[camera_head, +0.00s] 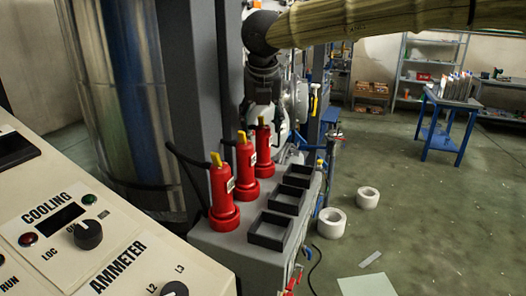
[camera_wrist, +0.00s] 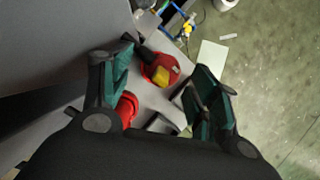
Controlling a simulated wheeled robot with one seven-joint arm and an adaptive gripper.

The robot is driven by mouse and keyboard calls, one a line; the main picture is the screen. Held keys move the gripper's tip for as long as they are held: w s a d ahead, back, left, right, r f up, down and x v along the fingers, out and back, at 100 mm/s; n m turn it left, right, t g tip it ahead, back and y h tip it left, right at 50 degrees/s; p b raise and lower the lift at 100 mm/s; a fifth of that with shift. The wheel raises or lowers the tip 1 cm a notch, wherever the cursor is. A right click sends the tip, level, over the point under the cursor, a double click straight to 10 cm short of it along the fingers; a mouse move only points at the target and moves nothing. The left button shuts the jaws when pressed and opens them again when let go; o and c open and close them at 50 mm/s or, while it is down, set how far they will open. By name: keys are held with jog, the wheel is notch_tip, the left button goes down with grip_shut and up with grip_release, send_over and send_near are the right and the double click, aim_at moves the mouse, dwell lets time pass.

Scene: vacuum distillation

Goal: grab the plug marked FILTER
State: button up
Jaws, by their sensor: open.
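Three red plugs with yellow tops stand upright in a row on a grey box: the near plug (camera_head: 223,198), the middle plug (camera_head: 246,174) and the far plug (camera_head: 264,152). Their white labels are too small to read, so I cannot tell which is marked FILTER. My gripper (camera_head: 264,103) is above the far end of the row, pointing down. In the wrist view my gripper (camera_wrist: 160,72) is open and empty, and one red plug (camera_wrist: 155,62) with a yellow top shows between its fingertips. Another red plug (camera_wrist: 128,108) is partly hidden by the left finger.
Three dark rectangular frames, one of them the near frame (camera_head: 267,232), lie right of the plugs. A grey column (camera_head: 190,90) stands close behind the row. A control panel (camera_head: 90,235) fills the near left. White rolls (camera_head: 332,223) stand on the open floor at right.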

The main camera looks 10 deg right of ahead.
aim_at(264, 137)
jog(key=shift+d+f, duration=0.1)
jog(key=shift+f, duration=0.2)
jog(key=p+x, duration=0.1)
jog(key=x, duration=0.3)
jog(key=shift+s+d+f, duration=0.1)
jog(key=shift+d+f, duration=0.1)
jog(key=shift+f, duration=0.05)
jog(key=c, duration=1.3)
jog(key=shift+r, duration=0.1)
